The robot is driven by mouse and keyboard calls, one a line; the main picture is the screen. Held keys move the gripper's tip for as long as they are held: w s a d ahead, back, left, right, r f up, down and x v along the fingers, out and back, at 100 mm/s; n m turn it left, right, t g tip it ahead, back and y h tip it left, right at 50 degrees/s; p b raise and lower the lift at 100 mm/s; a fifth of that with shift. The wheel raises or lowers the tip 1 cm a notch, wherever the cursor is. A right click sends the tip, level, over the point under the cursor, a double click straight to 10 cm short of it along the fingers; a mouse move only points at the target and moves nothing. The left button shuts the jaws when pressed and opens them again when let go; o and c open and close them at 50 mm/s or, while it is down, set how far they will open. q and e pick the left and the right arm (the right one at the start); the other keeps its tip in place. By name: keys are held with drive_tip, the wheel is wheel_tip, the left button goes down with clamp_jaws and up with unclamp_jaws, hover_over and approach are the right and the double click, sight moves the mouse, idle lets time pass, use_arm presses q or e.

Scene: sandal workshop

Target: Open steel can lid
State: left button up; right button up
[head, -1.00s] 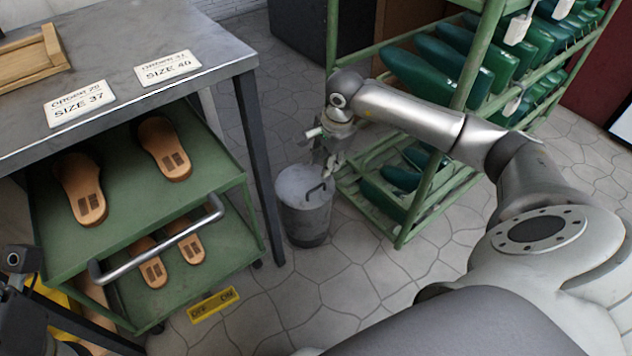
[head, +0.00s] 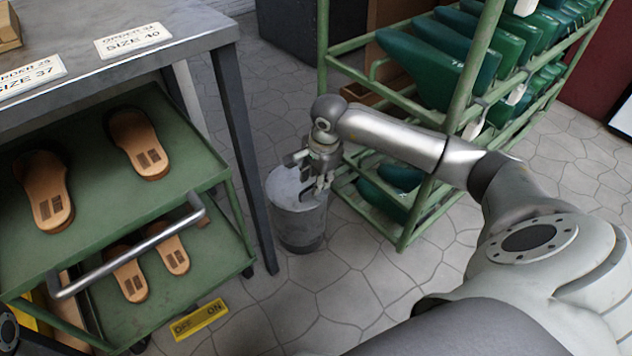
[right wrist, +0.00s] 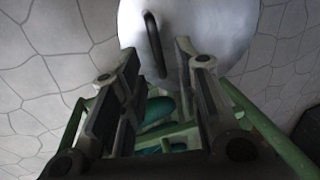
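The steel can (head: 301,222) stands upright on the floor between the metal table and the green rack. My right gripper (head: 321,187) is over the lid's right side. Its two fingers (right wrist: 160,65) are spread, with the handle appearing beyond and between their tips, not clasped. Only a small dark part of my left arm shows at the lower left edge.
A metal table (head: 120,58) with size cards stands at the left, one leg close to the can. A green cart (head: 95,180) holds several sandal soles. A green rack (head: 405,240) with green shoe lasts stands just right of the can.

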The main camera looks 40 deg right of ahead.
drive_tip(key=shift+f, duration=0.35)
clamp_jaws()
